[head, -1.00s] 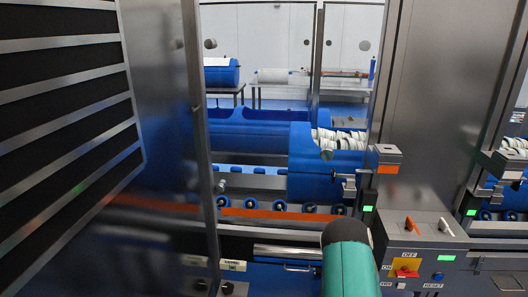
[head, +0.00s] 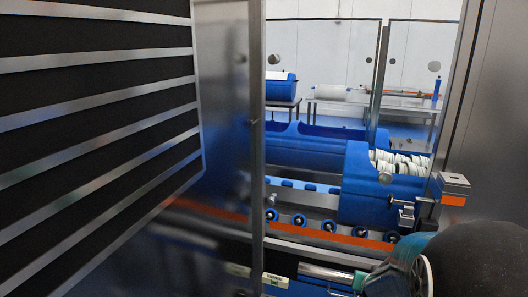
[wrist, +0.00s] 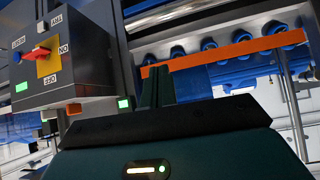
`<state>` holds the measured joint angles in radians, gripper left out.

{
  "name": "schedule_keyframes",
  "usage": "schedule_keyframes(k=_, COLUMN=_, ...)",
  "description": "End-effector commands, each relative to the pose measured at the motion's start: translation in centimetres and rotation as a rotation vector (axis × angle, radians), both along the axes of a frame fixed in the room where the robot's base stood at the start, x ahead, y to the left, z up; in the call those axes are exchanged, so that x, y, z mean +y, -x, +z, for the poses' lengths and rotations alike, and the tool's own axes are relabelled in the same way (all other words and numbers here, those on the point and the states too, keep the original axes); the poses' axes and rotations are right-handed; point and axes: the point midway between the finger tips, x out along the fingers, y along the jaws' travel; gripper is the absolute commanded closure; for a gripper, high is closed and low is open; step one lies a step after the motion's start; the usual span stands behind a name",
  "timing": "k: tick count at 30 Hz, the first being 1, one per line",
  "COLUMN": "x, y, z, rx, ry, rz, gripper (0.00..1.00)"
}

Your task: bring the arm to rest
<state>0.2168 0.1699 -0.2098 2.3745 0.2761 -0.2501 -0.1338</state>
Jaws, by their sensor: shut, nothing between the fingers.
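My gripper (wrist: 158,86) shows in the wrist view, its dark fingers together and nothing between them. It points toward an orange rail (wrist: 225,53) and does not appear to touch it. My arm fills the lower right corner of the head view; the fingers cannot be made out there.
A control box (wrist: 62,65) with a red switch on a yellow plate stands left in the wrist view. In the head view, a blue tub (head: 375,195) with white pieces lies behind rollers (head: 300,220). A slatted dark panel (head: 95,140) and metal post stand left.

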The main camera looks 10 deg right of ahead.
Motion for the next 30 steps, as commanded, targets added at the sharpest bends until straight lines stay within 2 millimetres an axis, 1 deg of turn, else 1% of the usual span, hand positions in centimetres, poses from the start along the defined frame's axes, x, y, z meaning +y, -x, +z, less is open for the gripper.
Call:
schedule_keyframes(k=1, x=2.1, y=-0.1, z=1.9, rx=-0.002, ry=-0.027, rz=0.044, gripper=1.00)
schedule_keyframes(k=5, x=7.0, y=0.9, z=5.3, rx=0.030, ry=-0.088, rz=0.154, gripper=1.00)
schedule_keyframes(k=6, x=8.4, y=1.4, z=6.3, rx=0.042, ry=-0.103, rz=0.187, gripper=1.00)
schedule_keyframes(k=8, x=10.5, y=2.3, z=7.8, rx=0.064, ry=-0.120, rz=0.235, gripper=1.00)
schedule_keyframes(k=9, x=11.8, y=3.1, z=8.7, rx=0.078, ry=-0.130, rz=0.267, gripper=1.00)
schedule_keyframes(k=11, x=13.7, y=4.4, z=10.0, rx=0.104, ry=-0.138, rz=0.313, gripper=1.00)
schedule_keyframes(k=12, x=14.9, y=5.4, z=10.9, rx=0.121, ry=-0.143, rz=0.344, gripper=1.00)
schedule_keyframes(k=14, x=16.5, y=7.0, z=12.1, rx=0.148, ry=-0.144, rz=0.385, gripper=1.00)
schedule_keyframes(k=15, x=17.5, y=8.2, z=12.8, rx=0.167, ry=-0.144, rz=0.412, gripper=1.00)
schedule_keyframes(k=17, x=18.9, y=10.0, z=13.8, rx=0.199, ry=-0.139, rz=0.450, gripper=1.00)
schedule_keyframes(k=19, x=20.2, y=12.3, z=14.8, rx=0.235, ry=-0.129, rz=0.487, gripper=1.00)
schedule_keyframes(k=21, x=21.2, y=14.6, z=15.6, rx=0.269, ry=-0.116, rz=0.517, gripper=1.00)
schedule_keyframes(k=24, x=22.1, y=17.2, z=16.4, rx=0.312, ry=-0.096, rz=0.546, gripper=1.00)
schedule_keyframes(k=27, x=22.5, y=18.8, z=16.6, rx=0.340, ry=-0.083, rz=0.558, gripper=1.00)
schedule_keyframes(k=30, x=22.6, y=19.4, z=16.7, rx=0.352, ry=-0.079, rz=0.561, gripper=1.00)
